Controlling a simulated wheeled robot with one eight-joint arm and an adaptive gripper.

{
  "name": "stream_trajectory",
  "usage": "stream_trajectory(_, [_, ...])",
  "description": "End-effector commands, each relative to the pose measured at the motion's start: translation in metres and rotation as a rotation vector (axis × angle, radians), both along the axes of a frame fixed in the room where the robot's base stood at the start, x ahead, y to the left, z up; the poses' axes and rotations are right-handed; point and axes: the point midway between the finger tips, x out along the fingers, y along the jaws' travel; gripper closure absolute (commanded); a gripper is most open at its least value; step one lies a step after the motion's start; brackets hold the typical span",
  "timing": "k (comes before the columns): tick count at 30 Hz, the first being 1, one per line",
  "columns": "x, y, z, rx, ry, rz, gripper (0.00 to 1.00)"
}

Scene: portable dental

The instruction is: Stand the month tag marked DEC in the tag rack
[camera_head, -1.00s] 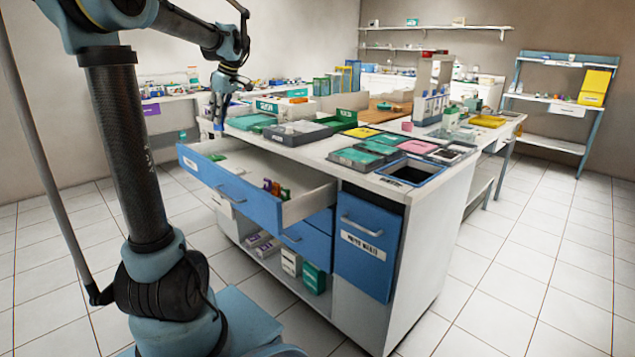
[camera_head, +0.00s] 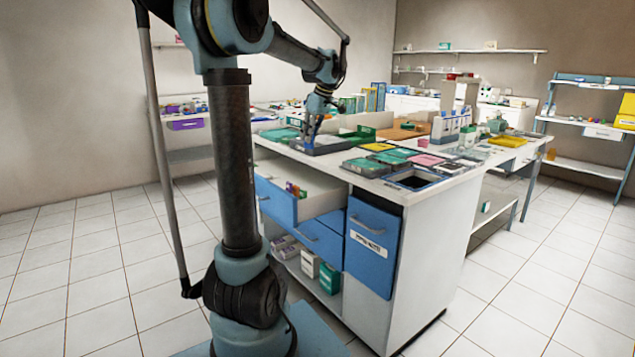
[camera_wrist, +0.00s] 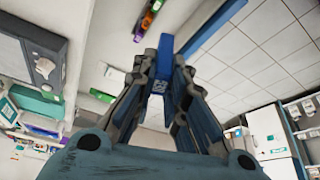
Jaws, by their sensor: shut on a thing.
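My gripper (camera_head: 309,140) is over the near side of the worktop, by a dark grey tray. In the wrist view my gripper (camera_wrist: 157,92) is shut on a small blue tag (camera_wrist: 158,86) with a pale mark. I cannot read whether the mark says DEC. An upright holder with white and blue pieces (camera_head: 447,125) stands farther back on the worktop. I cannot tell whether it is the tag rack.
A blue-fronted drawer (camera_head: 276,202) stands open below the worktop, with small coloured items (camera_head: 296,190) inside. Teal and pink trays, a green bin (camera_head: 363,132) and a dark square opening (camera_head: 414,181) crowd the worktop. The floor around is clear.

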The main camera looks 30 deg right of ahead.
Motion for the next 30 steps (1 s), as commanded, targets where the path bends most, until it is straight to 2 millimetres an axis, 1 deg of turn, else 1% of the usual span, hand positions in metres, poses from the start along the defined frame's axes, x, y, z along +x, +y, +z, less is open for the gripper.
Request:
stream_trajectory(9, [-0.002,-0.004,0.000,0.000,0.000,-0.007,1.00])
stream_trajectory(11, [-0.002,-0.004,-0.003,0.000,0.000,-0.012,1.00])
stream_trajectory(13, [-0.001,-0.005,-0.012,0.000,0.001,-0.026,1.00])
stream_trajectory(14, [0.000,-0.006,-0.018,-0.001,0.002,-0.035,1.00])
stream_trajectory(17, [0.002,-0.009,-0.045,-0.003,0.004,-0.081,1.00])
stream_trajectory(21, [0.003,-0.010,-0.091,-0.006,0.005,-0.163,1.00])
stream_trajectory(24, [0.002,-0.008,-0.120,-0.006,0.004,-0.218,1.00])
stream_trajectory(27, [0.001,-0.006,-0.143,-0.007,0.002,-0.264,1.00])
stream_trajectory(30, [-0.001,-0.004,-0.159,-0.007,0.002,-0.296,1.00])
